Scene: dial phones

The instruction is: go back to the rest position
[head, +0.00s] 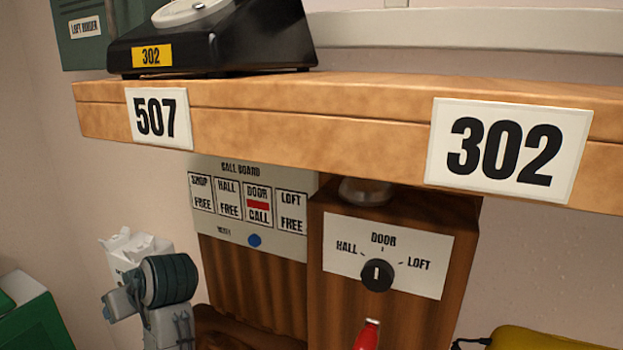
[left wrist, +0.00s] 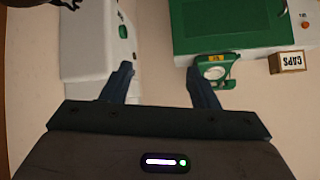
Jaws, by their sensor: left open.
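My left gripper (left wrist: 160,85) shows in the left wrist view with its two dark fingers apart and nothing between them. Past the fingertips are a white case with a green panel (left wrist: 97,40) and a green case (left wrist: 240,28) with a green ring-shaped part (left wrist: 212,70) below it. The fingers look apart from these, though the depth is hard to judge. In the head view a grey jointed part of my left arm stands at the lower left; its fingers cannot be made out there. My right gripper is in neither view.
A wooden shelf (head: 290,122) crosses the head view, bearing a black phone (head: 240,38) labelled 302. Below are a call board (head: 230,172) marked red under DOOR and a selector box (head: 395,325) with its knob (head: 377,275). A CAPS block (left wrist: 289,63) sits right.

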